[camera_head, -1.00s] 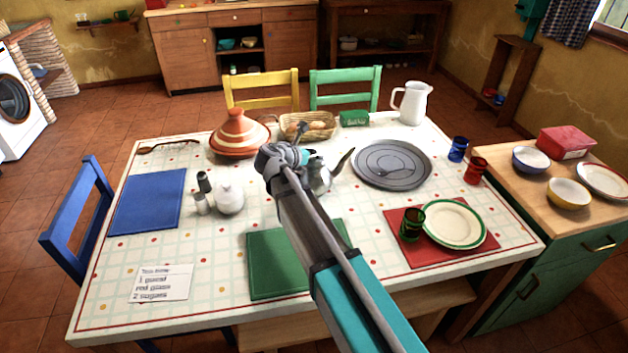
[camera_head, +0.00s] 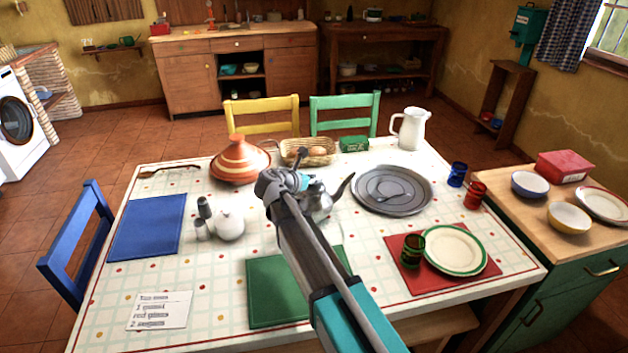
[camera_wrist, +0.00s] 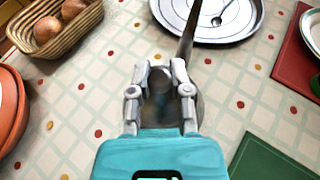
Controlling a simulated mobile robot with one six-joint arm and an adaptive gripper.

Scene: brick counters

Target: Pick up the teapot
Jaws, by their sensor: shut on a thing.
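The teapot (camera_head: 318,203) is grey metal with a long dark spout pointing up to the right. It is in the middle of the patterned table in the head view, partly hidden by my arm. In the wrist view its body (camera_wrist: 201,108) shows between and beside my fingers, and its spout runs up to the top edge. My gripper (camera_wrist: 160,75) is shut on the teapot from above. The fingers and arm hide most of the grip. I cannot tell whether the teapot's base touches the table.
A red striped tagine (camera_head: 240,163) and a bread basket (camera_head: 308,152) stand behind to the left. A round grey tray (camera_head: 393,207) lies to the right. A white sugar bowl (camera_head: 229,226) and shakers stand left. A green mat (camera_head: 268,300) lies in front.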

